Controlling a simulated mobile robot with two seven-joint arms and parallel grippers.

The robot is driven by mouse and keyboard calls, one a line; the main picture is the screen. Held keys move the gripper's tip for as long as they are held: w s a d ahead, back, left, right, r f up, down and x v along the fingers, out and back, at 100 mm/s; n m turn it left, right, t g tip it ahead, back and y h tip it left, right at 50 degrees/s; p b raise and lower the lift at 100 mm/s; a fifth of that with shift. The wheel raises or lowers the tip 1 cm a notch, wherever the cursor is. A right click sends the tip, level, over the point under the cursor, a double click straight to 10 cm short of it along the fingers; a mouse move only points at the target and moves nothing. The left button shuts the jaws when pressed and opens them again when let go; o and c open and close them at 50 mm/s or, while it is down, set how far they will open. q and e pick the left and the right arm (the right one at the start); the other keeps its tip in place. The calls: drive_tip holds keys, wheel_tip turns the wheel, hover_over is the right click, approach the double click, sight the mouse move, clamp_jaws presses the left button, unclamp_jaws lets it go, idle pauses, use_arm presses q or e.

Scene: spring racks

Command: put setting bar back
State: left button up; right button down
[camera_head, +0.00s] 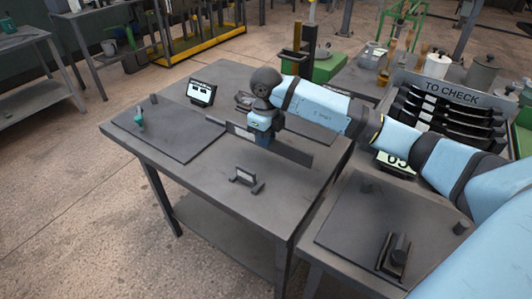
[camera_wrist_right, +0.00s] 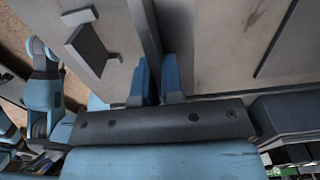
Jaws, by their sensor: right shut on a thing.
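My right gripper (camera_head: 262,137) is over the middle of the grey table. It is shut on a long dark grey bar, taken as the setting bar (camera_head: 295,151), whose two ends stick out on either side. In the right wrist view, the blue fingers (camera_wrist_right: 157,82) pinch the bar (camera_wrist_right: 146,25), which runs up out of the picture. Whether the bar touches the tabletop, I cannot tell. A small dark bracket (camera_head: 246,179) stands empty in front of the bar; it also shows in the right wrist view (camera_wrist_right: 90,44). My left gripper is not in view.
The grey table (camera_head: 215,208) carries a dark plate (camera_head: 165,132) with a green-topped piece (camera_head: 139,122) and a small display (camera_head: 201,93). A "TO CHECK" rack (camera_head: 450,91) with several dark pieces stands right. Another bench (camera_head: 345,225) adjoins at front right. The table's front is clear.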

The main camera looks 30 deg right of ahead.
drive_tip(key=shift+f, duration=2.6)
drive_tip(key=shift+f, duration=0.15)
drive_tip(key=c, duration=1.2)
unclamp_jaws()
drive_tip(key=shift+c, duration=0.2)
wheel_tip(320, 180, up, 12)
drive_tip(key=shift+r, duration=0.15)
